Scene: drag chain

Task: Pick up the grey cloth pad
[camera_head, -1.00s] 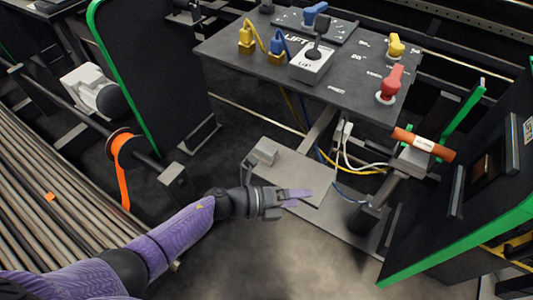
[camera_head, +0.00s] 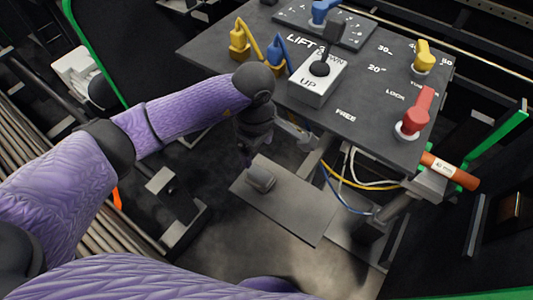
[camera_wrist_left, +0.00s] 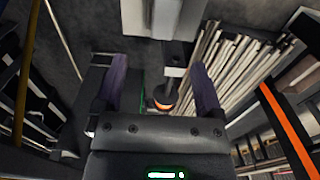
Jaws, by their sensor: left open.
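A small grey padded block (camera_head: 261,178), which looks like the grey cloth pad, sits on the far-left part of a flat grey plate (camera_head: 290,210) below the control panel. My left gripper (camera_head: 247,155) points down just behind and left of it, partly hidden by its own wrist; I cannot tell if they touch. In the left wrist view the two purple fingers (camera_wrist_left: 160,82) are apart, with no pad clearly seen between them. A pale grey block shows beyond them at the top, but I cannot tell what it is. My right gripper is out of view.
The dark control panel (camera_head: 360,115) with levers and knobs overhangs close to my left wrist. An orange roller (camera_head: 449,171) and loose cables (camera_head: 350,180) are to the right. A green-edged dark panel (camera_head: 110,45) stands at left. The plate's near part is bare.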

